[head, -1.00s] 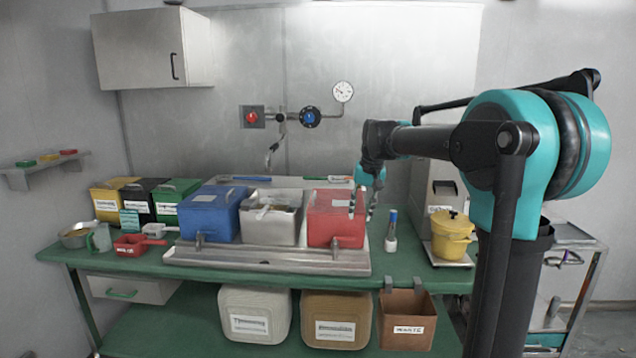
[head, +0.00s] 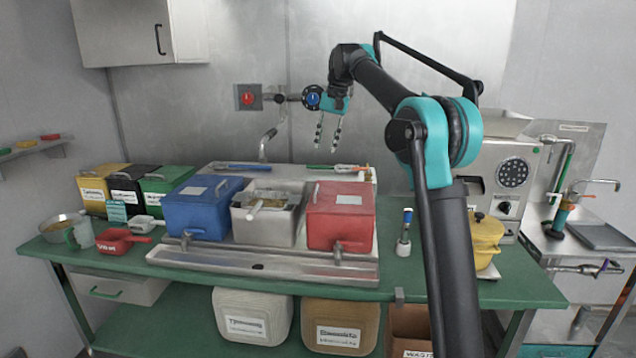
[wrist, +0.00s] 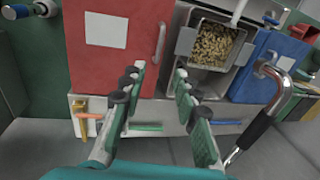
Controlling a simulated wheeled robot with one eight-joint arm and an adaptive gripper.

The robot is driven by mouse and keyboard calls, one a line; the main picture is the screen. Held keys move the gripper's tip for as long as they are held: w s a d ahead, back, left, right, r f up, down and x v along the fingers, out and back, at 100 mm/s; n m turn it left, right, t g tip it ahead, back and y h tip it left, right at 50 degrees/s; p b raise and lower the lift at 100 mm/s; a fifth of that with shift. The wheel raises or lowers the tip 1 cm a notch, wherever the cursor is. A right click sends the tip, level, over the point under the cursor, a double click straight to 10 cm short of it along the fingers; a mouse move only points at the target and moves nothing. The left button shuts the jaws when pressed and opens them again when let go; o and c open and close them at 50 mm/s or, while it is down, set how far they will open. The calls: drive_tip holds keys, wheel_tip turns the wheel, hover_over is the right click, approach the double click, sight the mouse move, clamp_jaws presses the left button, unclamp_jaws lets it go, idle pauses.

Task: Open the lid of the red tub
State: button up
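The red tub (head: 340,218) stands at the right end of the steel sink unit, and its red lid (head: 345,198) with a white label is shut. In the wrist view the red lid (wrist: 113,50) fills the upper left, with a bar handle (wrist: 158,45) along its right edge. My gripper (head: 325,145) hangs above and behind the tub in the head view, fingers pointing down. In the wrist view my gripper (wrist: 158,75) has its fingers apart with nothing between them. The fingertips appear apart from the lid.
A steel bin of beans (head: 266,222) and a blue tub (head: 203,208) stand left of the red tub. A curved tap (head: 268,142) rises behind them. A small bottle (head: 404,232) and a yellow pot (head: 484,240) stand to the right.

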sight(316, 188)
drive_tip(key=a+f, duration=0.1)
drive_tip(key=f, duration=0.8)
drive_tip(key=a+f, duration=0.1)
drive_tip(key=f, duration=0.3)
drive_tip(key=shift+a+f, duration=0.35)
drive_tip(key=shift+f, duration=0.05)
clamp_jaws()
